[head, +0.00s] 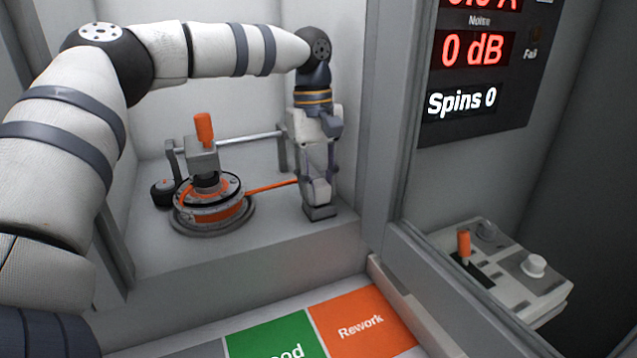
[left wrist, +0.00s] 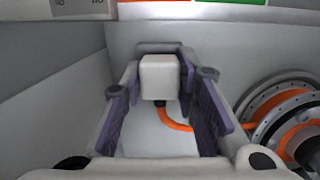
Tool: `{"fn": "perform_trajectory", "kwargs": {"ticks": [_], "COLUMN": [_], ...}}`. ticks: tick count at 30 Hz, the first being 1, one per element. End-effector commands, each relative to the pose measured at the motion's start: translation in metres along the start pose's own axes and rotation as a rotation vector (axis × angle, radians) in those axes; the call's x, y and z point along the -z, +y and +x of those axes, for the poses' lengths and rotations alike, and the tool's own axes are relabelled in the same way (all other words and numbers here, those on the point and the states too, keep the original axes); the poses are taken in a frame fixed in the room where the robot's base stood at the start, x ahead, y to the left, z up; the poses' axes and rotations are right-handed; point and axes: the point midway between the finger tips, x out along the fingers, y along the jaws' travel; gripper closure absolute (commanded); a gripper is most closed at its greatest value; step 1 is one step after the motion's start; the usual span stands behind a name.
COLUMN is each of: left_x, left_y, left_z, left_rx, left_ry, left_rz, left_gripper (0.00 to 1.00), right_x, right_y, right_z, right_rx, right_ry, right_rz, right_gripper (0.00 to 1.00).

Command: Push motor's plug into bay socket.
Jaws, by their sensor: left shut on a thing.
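The hub motor (head: 212,212), a round grey and orange drum, sits in the bay under a clamp with an orange handle (head: 203,127). Its orange cable (head: 270,187) runs right to my left gripper (head: 318,208), which points down near the bay's right wall. In the left wrist view the gripper (left wrist: 162,70) is shut on the plug (left wrist: 160,77), a pale block with the cable (left wrist: 175,123) leaving it. The motor's edge (left wrist: 285,125) shows at right there. I cannot make out the bay socket. My right gripper is out of view.
A grey bar (head: 240,139) crosses behind the motor, and a black round part (head: 163,193) lies left of it. The bay's right post (head: 372,130) stands close to my gripper. Green (head: 275,340) and orange Rework (head: 360,325) panels lie in front. A control box (head: 500,275) stands at right.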

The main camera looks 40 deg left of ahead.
Motion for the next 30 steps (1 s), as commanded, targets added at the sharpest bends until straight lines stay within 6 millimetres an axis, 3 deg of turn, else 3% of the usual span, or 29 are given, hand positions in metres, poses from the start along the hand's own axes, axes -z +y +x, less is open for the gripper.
{"fn": "perform_trajectory", "kwargs": {"ticks": [5,6,8,15,18,19,30], "left_x": [0.0003,0.0003,0.0003,0.0003,0.0003,0.0002,0.0002], "left_y": [-0.0001,-0.0002,-0.0002,-0.0001,-0.0002,-0.0002,0.0], "left_z": [0.0012,0.0013,0.0013,0.0008,0.0008,0.0007,0.0004], "left_rx": [0.002,0.002,0.002,0.002,0.002,0.002,0.001], "left_ry": [0.0,0.0,0.0,0.0,0.0,0.0,0.0], "left_rz": [0.0,0.0,0.0,0.0,0.0,0.0,0.0], "left_gripper": [1.0,0.63,0.5,0.49,0.27,0.26,0.26], "right_x": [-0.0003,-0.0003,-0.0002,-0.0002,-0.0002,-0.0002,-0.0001], "right_y": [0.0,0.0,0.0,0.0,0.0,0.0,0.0], "right_z": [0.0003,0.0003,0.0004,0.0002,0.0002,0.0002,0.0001], "right_rx": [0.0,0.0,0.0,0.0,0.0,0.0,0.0], "right_ry": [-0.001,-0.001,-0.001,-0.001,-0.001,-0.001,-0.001], "right_rz": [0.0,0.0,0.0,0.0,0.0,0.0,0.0], "right_gripper": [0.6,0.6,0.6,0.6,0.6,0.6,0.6]}}
